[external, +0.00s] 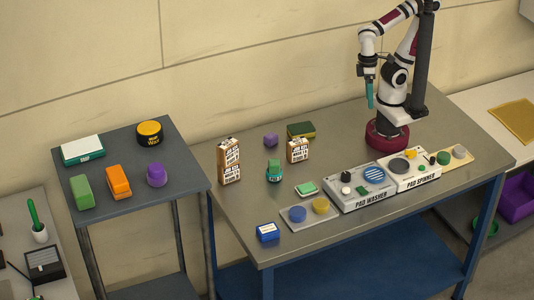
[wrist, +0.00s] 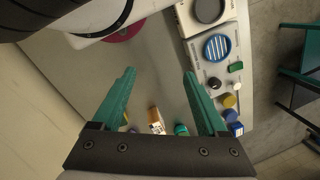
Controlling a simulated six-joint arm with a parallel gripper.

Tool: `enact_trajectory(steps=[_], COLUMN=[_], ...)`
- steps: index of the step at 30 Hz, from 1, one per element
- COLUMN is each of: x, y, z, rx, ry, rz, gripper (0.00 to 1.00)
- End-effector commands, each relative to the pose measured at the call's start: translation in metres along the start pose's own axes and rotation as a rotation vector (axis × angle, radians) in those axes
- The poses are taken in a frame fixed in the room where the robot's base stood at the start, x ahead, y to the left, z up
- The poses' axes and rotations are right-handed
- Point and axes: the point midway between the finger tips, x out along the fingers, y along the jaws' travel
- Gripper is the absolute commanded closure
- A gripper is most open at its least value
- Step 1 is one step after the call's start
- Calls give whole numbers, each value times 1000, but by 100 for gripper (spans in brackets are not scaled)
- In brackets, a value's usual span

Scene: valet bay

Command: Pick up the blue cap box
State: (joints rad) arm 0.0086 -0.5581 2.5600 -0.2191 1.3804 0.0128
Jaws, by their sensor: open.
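The blue cap box (external: 267,232), a small blue and white box, sits near the front left corner of the grey table in the external view. It is just left of a tray with a blue and a yellow round pad. In the wrist view the box (wrist: 236,128) shows at the right, outside my right finger. My gripper (external: 370,95) hangs in the air by the arm's base, far from the box, teal fingers pointing down. In the wrist view my gripper (wrist: 159,72) has its fingers spread with nothing held between them.
The pad washer (external: 361,188) and pad spinner (external: 411,168) stand along the table's front edge. A side table (external: 130,205) at left holds several items.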

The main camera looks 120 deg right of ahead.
Motion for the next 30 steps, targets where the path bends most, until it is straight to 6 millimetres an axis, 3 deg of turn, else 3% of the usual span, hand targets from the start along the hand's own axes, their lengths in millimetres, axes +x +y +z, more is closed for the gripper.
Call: enact_trajectory(steps=[4, 8, 16, 18, 20, 23, 25, 27, 30], x=[0, 0, -1, -6, -12, -14, 1, 25, 65], y=[0, 0, -1, -8, -23, -85, -147, -214, -294], z=[0, 0, -2, -20, -56, -141, -194, -230, -251], rx=[0, 0, -2, -19, -51, -147, -231, -317, -421], ry=[0, 0, 3, 28, 80, 231, 346, 446, 546], rz=[0, 0, 3, 28, 73, 139, 151, 134, 82], gripper=[24, 2, 2, 2, 2, 2, 2, 2, 2])
